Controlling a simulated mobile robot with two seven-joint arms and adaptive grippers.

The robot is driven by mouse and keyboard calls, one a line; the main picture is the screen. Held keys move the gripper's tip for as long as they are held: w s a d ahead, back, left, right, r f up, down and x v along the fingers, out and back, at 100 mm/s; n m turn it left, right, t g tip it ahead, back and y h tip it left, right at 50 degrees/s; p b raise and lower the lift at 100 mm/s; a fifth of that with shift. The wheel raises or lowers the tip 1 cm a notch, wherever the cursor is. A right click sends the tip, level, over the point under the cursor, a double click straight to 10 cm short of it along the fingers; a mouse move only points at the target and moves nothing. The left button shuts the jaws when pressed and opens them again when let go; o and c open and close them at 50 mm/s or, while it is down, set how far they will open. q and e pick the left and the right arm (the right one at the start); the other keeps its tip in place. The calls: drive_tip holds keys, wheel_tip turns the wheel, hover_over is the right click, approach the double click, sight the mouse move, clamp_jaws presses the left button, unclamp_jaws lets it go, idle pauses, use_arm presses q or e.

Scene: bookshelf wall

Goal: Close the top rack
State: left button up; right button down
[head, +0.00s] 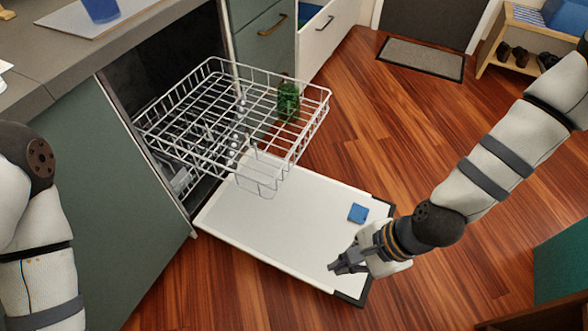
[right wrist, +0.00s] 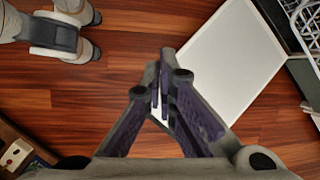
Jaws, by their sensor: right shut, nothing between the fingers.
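The white wire top rack (head: 222,118) is pulled out of the dark dishwasher opening, above the lowered white door (head: 285,215). A corner of the rack (right wrist: 305,22) shows at the upper right of the right wrist view, and the door (right wrist: 232,58) lies below it there. My right gripper (head: 338,266) is shut and empty over the outer edge of the door, apart from the rack and on its front right side. Its fingers (right wrist: 160,85) are together in the right wrist view. My left arm shows at the left edge; its gripper is out of view.
A small blue block (head: 358,212) lies on the door. A dark green object (head: 288,100) shows at the rack's right side; I cannot tell whether it is inside. A white drawer (head: 325,32) stands open behind. Wooden floor (head: 400,120) is clear to the right.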

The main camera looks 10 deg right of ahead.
drive_tip(key=w+d+r+m+t+y, duration=0.1)
drive_tip(key=w+r+m+t, duration=0.1)
drive_tip(key=w+r+m, duration=0.4)
drive_tip(key=w+d+r+m+t+y, duration=0.1)
drive_tip(key=w+d+m+t, duration=0.15)
drive_tip(key=w, duration=0.55)
drive_tip(key=b, duration=0.3)
approach(278, 184)
drive_tip(key=x, duration=0.4)
use_arm(q)
drive_tip(key=shift+g, duration=0.7)
drive_tip(key=s+f, duration=0.3)
drive_tip(key=f, duration=0.1)
drive_tip(key=shift+s, duration=0.25)
use_arm(e)
drive_tip(key=shift+w+a+f+m, duration=0.15)
drive_tip(key=shift+w+f+m, duration=0.1)
drive_tip(key=shift+m, duration=0.1)
